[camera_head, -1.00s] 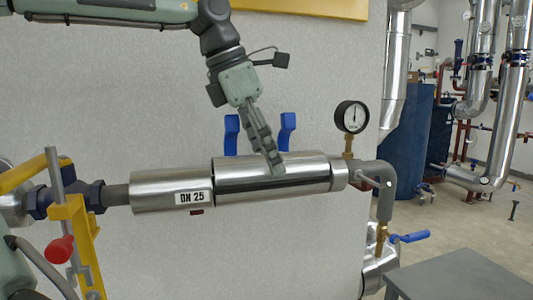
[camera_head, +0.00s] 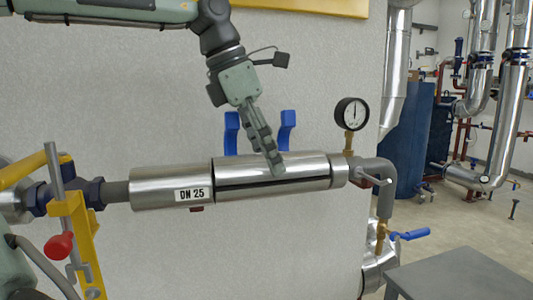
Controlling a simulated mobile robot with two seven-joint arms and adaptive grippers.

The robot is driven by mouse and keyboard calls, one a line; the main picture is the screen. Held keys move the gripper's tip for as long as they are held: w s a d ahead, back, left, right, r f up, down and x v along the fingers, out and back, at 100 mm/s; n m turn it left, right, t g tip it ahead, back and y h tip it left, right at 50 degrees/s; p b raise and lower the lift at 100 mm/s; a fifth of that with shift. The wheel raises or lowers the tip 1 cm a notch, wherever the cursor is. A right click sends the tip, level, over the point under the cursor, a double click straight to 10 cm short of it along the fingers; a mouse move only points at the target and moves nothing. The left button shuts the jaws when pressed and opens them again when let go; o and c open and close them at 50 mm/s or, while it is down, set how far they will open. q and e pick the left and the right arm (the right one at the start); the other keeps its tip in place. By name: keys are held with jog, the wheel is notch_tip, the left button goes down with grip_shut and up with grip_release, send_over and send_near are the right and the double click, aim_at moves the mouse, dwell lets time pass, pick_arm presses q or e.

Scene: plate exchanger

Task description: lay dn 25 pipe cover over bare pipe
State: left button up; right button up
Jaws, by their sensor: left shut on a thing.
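The silver pipe cover (camera_head: 240,171) lies along the horizontal pipe line in the middle of the head view, right of a fixed silver section labelled DN 25 (camera_head: 150,188). A dark lengthwise band shows along its front, with more silver surface below it. My left gripper (camera_head: 276,165) reaches down from above with its fingers at the cover's upper front, right of its middle, and is shut on it. The fingers hide a small part of the cover. I cannot see whether bare pipe remains under it. My right gripper is not in view.
Two blue brackets (camera_head: 231,134) rise behind the cover. A pressure gauge (camera_head: 351,114) and a grey elbow (camera_head: 383,180) stand at the right end. A yellow stand with a red knob (camera_head: 60,245) is at the left. A grey tabletop (camera_head: 455,278) is at lower right.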

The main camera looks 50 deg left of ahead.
pick_arm(q)
jog(key=shift+f, duration=0.4)
jog(key=o, duration=1.3)
jog(key=shift+c, duration=0.2)
jog(key=v, duration=1.2)
jog(key=shift+d, duration=0.1)
